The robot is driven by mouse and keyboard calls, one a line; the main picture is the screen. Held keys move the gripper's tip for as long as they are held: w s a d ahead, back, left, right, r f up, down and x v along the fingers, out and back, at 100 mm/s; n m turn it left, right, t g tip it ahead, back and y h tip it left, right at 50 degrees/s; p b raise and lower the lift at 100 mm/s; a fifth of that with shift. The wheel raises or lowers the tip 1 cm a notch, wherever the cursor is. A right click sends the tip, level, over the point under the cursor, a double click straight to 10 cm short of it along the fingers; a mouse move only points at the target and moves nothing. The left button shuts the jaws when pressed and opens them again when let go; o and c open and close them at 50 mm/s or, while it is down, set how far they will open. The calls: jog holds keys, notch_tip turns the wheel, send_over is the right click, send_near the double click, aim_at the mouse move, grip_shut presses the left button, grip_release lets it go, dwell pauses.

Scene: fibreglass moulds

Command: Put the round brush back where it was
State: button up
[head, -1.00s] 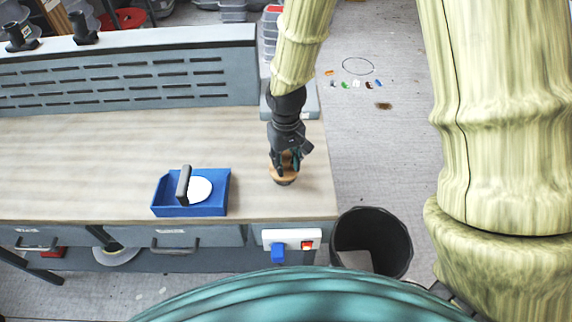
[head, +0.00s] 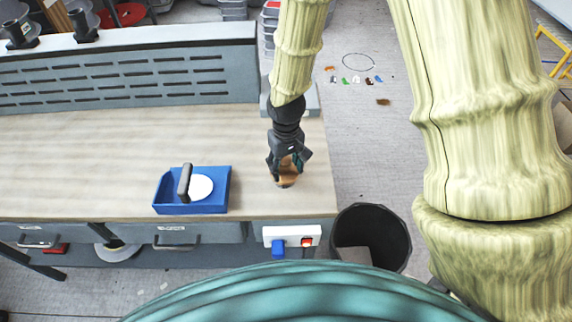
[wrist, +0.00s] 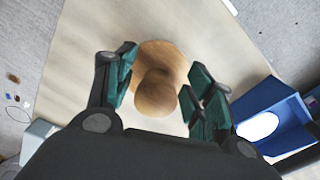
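The round brush (head: 287,182), a wooden disc with a round knob, is near the right end of the workbench. In the wrist view, the brush (wrist: 157,72) is seen from above with its knob between my fingers. My gripper (head: 289,161) is just above the bench, pointing down over the brush. In the wrist view, my gripper (wrist: 160,82) has its fingers apart on either side of the knob, with narrow gaps showing. The brush's underside is hidden.
A blue tray (head: 190,209) left of the brush holds a white disc (head: 200,188) and a dark-handled tool (head: 185,182). The workbench (head: 90,160) is clear further left. A black bin (head: 372,222) stands on the floor off the bench's right end.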

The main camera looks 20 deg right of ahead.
jog(key=shift+r, duration=0.15)
notch_tip(320, 180, up, 12)
jog(key=b, duration=0.3)
dwell(0.8)
